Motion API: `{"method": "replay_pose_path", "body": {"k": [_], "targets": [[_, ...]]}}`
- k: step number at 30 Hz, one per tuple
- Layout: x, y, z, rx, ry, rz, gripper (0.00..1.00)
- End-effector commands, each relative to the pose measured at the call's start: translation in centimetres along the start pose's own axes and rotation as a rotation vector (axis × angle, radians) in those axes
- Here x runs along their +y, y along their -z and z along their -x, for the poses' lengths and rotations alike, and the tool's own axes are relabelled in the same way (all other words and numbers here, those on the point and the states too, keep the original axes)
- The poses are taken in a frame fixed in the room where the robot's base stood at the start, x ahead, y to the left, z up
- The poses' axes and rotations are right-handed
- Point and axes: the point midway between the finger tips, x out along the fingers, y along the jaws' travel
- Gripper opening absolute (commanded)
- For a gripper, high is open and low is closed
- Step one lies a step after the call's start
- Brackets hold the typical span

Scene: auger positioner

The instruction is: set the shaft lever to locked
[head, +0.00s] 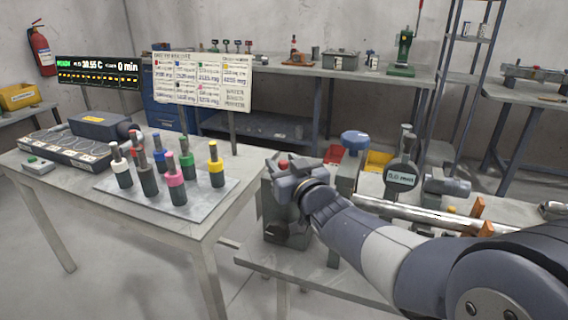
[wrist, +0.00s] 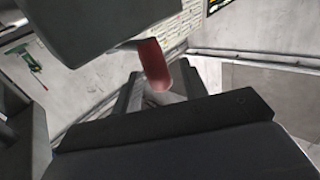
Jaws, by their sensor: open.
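A red lever handle (wrist: 154,66) stands between the two dark jaws of my gripper (wrist: 150,78) in the wrist view. The jaws are open, one on each side of it, and I cannot tell whether either touches it. In the head view my gripper (head: 284,174) is over a dark grey block (head: 287,225) at the left end of the right bench, and the red tip (head: 283,163) shows just beyond it. The lever's base and any locked marking are hidden. A shiny shaft (head: 415,212) lies along the bench to the right, partly behind my arm.
A dial gauge (head: 401,177) and a blue-topped post (head: 355,142) stand close right of my gripper. Orange clamps (head: 480,208) sit by the shaft. The left table (head: 195,215) holds a plate of several coloured-collared tools. Open floor lies between the tables.

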Motion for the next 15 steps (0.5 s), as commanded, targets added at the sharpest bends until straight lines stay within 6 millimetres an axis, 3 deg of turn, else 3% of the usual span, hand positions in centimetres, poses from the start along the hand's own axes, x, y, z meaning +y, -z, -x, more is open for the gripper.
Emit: {"method": "replay_pose_path", "body": {"k": [5, 15], "targets": [[0.0, 0.1, 1.9, 0.001, -0.001, 0.001, 0.41], [0.1, 0.2, 7.9, 0.003, -0.003, 0.001, 0.41]]}}
